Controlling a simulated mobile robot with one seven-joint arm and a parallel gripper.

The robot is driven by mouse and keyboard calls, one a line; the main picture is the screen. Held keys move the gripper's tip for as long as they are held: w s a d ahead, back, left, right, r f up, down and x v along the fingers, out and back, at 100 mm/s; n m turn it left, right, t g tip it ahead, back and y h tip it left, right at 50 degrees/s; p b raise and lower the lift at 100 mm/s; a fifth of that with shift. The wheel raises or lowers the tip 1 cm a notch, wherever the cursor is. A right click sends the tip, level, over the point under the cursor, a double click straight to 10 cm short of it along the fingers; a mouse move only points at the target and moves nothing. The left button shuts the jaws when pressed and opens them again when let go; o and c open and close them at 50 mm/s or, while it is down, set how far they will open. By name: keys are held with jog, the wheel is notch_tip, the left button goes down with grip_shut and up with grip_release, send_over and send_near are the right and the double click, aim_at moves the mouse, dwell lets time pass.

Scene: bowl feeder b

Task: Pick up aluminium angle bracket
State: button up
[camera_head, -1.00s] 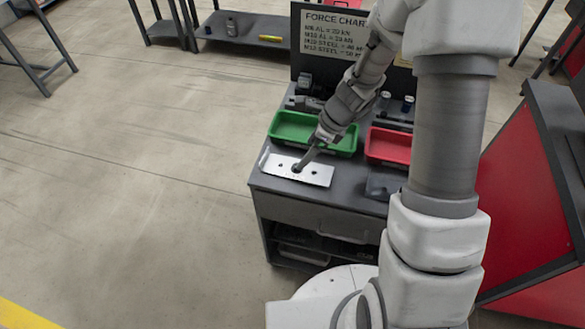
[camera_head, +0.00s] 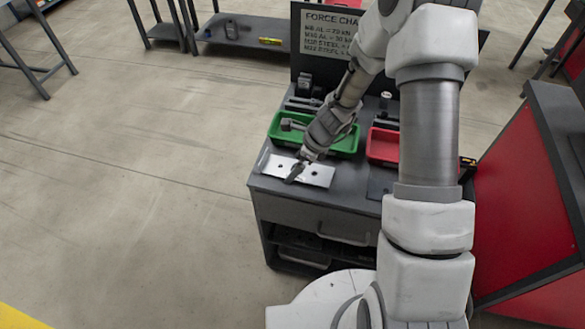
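The aluminium angle bracket (camera_head: 318,175) is a flat, silvery plate with dark holes, as far as this view shows. It lies near the front left edge of the grey workbench cart (camera_head: 268,184). The gripper covers a small part of the plate.
A green tray (camera_head: 345,146) sits behind the plate, and a red tray (camera_head: 383,147) stands to its right. A force chart board (camera_head: 327,40) rises at the back. A red-panelled cabinet (camera_head: 520,190) stands at the right. The floor at left is clear.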

jog(key=c, duration=1.2)
jog(key=shift+c, duration=0.2)
jog(key=shift+r, duration=0.1)
jog(key=shift+r+p, duration=0.35)
jog(key=shift+r, duration=1.75)
jog(key=w+d+r, duration=0.1)
jog(key=d+r, duration=0.1)
jog(key=d, duration=0.1)
jog(key=w+d+r+p, duration=0.1)
jog(key=w+d+r, duration=0.1)
jog(key=d, duration=0.2)
jog(key=w+d+r, duration=0.1)
jog(key=d+r, duration=0.1)
jog(key=d, duration=0.1)
jog(key=shift+w+d+r, duration=0.2)
jog(key=shift+d+r, duration=0.1)
jog(key=shift+d, duration=0.1)
jog(key=s+a+n+g+h, duration=0.1)
jog(key=s+n+g+h, duration=0.1)
jog(key=n, duration=0.9)
jog(key=s+a+n+g+h, duration=0.1)
jog(key=s+n+g, duration=0.3)
jog(key=n, duration=0.7)
jog(key=shift+s+a+n+h, duration=0.35)
jog(key=shift+s+h, duration=0.25)
jog(key=shift+s, duration=0.3)
